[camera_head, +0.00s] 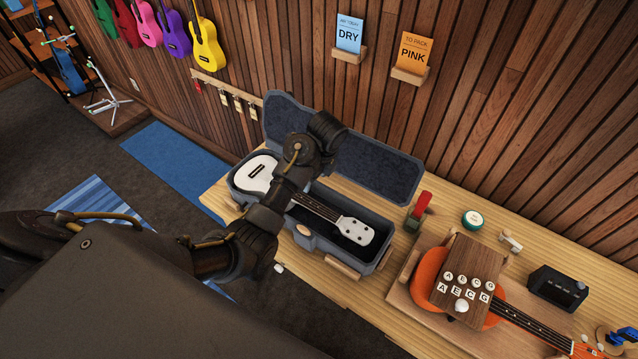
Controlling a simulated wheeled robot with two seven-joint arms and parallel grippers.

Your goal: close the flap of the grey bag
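The grey bag (318,243) looks like a padded case and lies open on the wooden bench. Its flap (385,168) stands raised along the wall side, with a dark lining facing me. A white ukulele (355,231) lies inside, its headstock toward the right end. My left arm crosses over the bag from the left and hides part of the ukulele and flap. The dark end of this arm (326,130) is in front of the flap's upper edge. I cannot tell whether it touches the flap. No fingertips show there. My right gripper is not in view.
Right of the bag are a red-handled tool (420,206), a green round tin (472,219) and an orange ukulele (428,270) under a wooden block with lettered pieces (465,275). A black box (558,288) is farther right. The slatted wall rises behind the flap.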

